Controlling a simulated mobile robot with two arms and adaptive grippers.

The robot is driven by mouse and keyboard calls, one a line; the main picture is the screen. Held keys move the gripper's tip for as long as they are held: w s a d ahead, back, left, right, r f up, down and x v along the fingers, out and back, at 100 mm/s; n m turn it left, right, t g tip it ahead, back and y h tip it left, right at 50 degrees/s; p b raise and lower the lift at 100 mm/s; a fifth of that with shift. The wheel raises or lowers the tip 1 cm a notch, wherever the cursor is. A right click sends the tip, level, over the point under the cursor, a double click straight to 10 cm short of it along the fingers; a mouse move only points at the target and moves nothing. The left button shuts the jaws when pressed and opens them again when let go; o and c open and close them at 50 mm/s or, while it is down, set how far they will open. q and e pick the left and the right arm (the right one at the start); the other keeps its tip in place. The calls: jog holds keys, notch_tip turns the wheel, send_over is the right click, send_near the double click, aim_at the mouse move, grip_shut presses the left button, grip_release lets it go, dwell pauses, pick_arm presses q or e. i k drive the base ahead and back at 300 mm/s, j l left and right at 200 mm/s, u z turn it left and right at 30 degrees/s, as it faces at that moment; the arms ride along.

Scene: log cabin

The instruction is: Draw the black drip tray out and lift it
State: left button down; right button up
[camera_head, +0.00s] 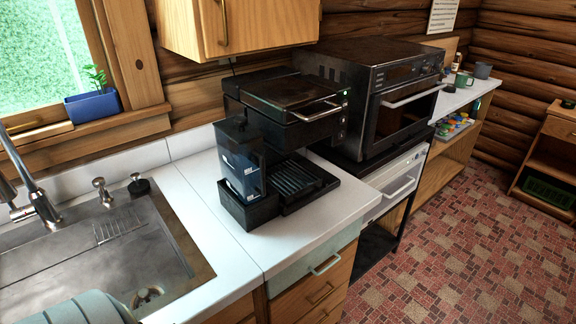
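The black drip tray (293,178), with a ribbed top, lies low on the white counter at the front of a black coffee machine (275,92). It sits below the machine's overhanging head, and its front end reaches out toward the counter's front edge. I cannot tell how far it is pushed in. Neither of my grippers shows in this view.
A metal sink (110,240) with a faucet (35,185) lies at the left. A dark oven (375,90) stands close to the right of the machine. A wooden cupboard (240,25) hangs above. The white counter (310,225) is clear in front of the tray.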

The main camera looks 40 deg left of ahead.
aim_at(293, 181)
jog(key=j+u, duration=0.1)
jog(key=u, duration=0.3)
jog(key=j+u, duration=0.1)
jog(key=u, duration=0.65)
jog(key=l+u, duration=0.1)
jog(key=u, duration=0.25)
jog(key=i+l+u, duration=0.1)
jog(key=u, duration=0.3)
jog(key=l+u, duration=0.15)
jog(key=u, duration=0.2)
jog(key=l+u, duration=0.2)
jog(key=l, duration=0.3)
jog(key=l+u, duration=0.25)
jog(key=l, duration=0.2)
jog(key=k+l+u, duration=0.2)
jog(key=l, duration=0.25)
jog(key=l+u, duration=0.25)
jog(key=l, duration=0.2)
jog(key=k+l, duration=0.1)
jog(key=l, duration=0.25)
jog(key=k+l, duration=0.15)
jog(key=l, duration=0.2)
jog(key=k+l, duration=0.1)
jog(key=l, duration=0.25)
jog(key=k+l, duration=0.15)
jog(key=l, duration=0.2)
jog(key=k+l, duration=0.1)
jog(key=l, duration=0.3)
jog(key=k+l+u, duration=0.1)
jog(key=l, duration=0.25)
